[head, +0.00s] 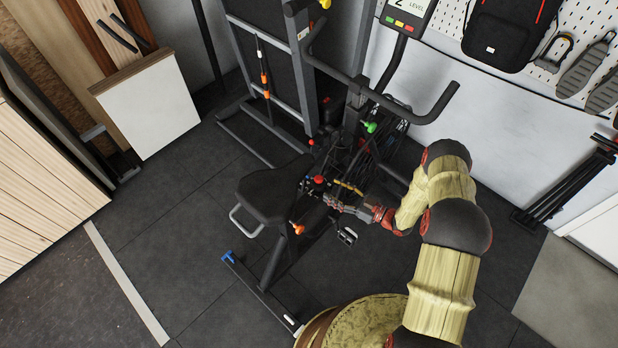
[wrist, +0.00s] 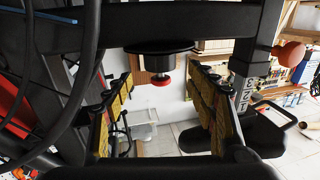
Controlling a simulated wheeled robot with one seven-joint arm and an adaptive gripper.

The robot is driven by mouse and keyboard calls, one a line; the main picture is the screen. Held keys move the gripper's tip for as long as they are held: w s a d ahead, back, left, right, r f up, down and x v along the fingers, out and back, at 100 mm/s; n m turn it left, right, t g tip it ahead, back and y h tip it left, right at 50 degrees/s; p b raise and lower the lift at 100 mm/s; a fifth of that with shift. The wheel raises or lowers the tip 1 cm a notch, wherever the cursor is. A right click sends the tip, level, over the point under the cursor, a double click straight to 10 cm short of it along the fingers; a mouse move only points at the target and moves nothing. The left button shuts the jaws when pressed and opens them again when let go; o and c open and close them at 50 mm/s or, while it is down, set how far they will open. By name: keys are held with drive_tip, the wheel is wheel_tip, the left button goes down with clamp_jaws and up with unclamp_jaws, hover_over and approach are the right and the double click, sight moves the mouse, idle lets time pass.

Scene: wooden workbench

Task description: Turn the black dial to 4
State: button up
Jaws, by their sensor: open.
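A round black dial-like part (wrist: 150,47) with a red button-like tip (wrist: 161,80) shows between my fingers in the wrist view; I cannot read a setting on it. In the head view a red knob (head: 319,180) sits on the black exercise bike, just beyond my gripper. My gripper (wrist: 160,98) is open, one yellow-padded finger on each side of the black part, with visible gaps. It also shows in the head view (head: 334,202), low beside the bike's frame. The bike's console (head: 404,18) shows a 2 above the word LEVEL, partly cut off.
The bike's seat (head: 270,190) is left of my gripper and a pedal (head: 346,236) is just below it. An orange ball knob (wrist: 290,54) and a numbered post (wrist: 243,92) are to the right in the wrist view. Open floor (head: 190,240) lies left of the bike.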

sight(324, 185)
drive_tip(key=b+x, duration=0.1)
drive_tip(key=x, duration=0.6)
drive_tip(key=shift+w+a+b, duration=0.1)
drive_tip(key=shift+a+b, duration=0.15)
drive_tip(key=shift+b, duration=0.1)
drive_tip(key=c, duration=1.1)
drive_tip(key=shift+c, duration=0.4)
